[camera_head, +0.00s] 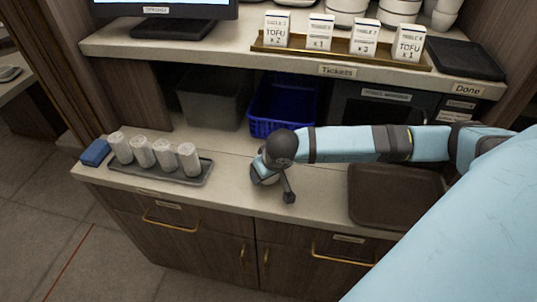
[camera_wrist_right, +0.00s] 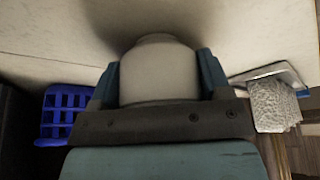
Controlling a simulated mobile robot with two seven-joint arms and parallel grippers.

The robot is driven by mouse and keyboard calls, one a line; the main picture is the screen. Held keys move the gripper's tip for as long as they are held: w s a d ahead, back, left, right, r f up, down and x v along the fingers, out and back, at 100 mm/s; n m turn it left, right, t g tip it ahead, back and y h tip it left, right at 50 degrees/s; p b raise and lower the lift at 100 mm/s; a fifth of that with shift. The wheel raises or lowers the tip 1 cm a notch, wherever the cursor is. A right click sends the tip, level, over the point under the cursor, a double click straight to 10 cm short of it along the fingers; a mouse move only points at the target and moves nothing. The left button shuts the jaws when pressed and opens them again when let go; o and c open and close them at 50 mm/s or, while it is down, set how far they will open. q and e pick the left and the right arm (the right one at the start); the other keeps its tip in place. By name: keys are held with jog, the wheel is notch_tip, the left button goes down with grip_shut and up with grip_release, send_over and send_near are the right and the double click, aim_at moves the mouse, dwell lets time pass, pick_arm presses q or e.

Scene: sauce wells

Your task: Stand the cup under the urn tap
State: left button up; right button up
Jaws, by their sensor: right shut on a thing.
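My right gripper (camera_wrist_right: 160,78) is shut on a pale, rounded vessel, which looks like the cup (camera_wrist_right: 158,68). In the right wrist view its smooth side fills the space between the two blue fingers. In the head view my right gripper (camera_head: 263,172) is over the middle of the counter, and my own wrist hides most of the cup. I cannot tell whether the cup touches the counter. No urn or tap shows in either view. My left gripper is not in view.
A grey tray (camera_head: 196,181) with several white rolls and a blue block (camera_head: 95,153) lie at left. A brown tray (camera_head: 370,212) lies at right. A blue crate (camera_head: 259,126) and a grey bin (camera_head: 212,112) stand behind, under the ticket shelf (camera_head: 200,55).

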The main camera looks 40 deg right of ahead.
jog(key=shift+w, duration=0.15)
jog(key=shift+s, duration=0.2)
jog(key=shift+f, duration=0.15)
jog(key=o, duration=0.9)
jog(key=shift+o, duration=0.2)
